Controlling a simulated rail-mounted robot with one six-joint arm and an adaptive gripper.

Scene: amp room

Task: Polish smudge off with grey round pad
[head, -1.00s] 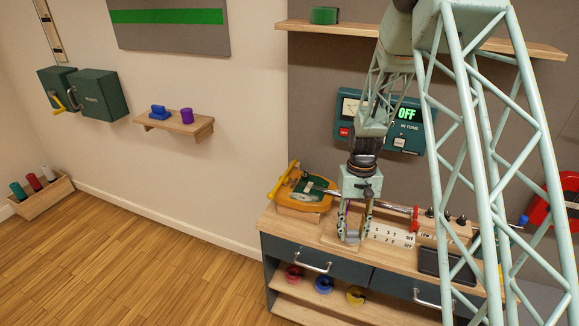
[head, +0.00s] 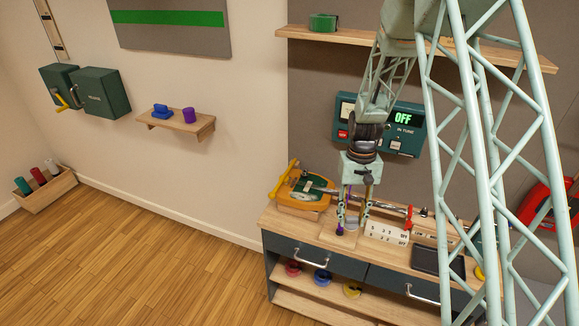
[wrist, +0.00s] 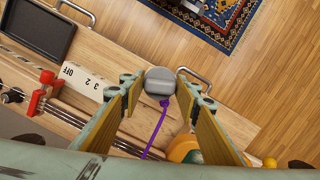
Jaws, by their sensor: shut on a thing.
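The grey round pad (wrist: 160,83) is gripped between the fingertips of my gripper (wrist: 160,92) in the wrist view. A thin purple cord trails from it. In the head view my gripper (head: 351,222) points down over the wooden bench top (head: 280,218), with the grey pad (head: 351,224) low between its fingers. I cannot tell whether the pad touches the bench. An orange instrument body with a green top (head: 298,195) lies left of my gripper, its neck running right behind the fingers to a red end (head: 408,217). I cannot make out a smudge.
A white numbered switch strip (head: 387,233) and a dark tray (head: 437,262) are right of my gripper. Colored spools (head: 322,277) sit on the shelf below. A wall shelf holds blue and purple items (head: 188,115).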

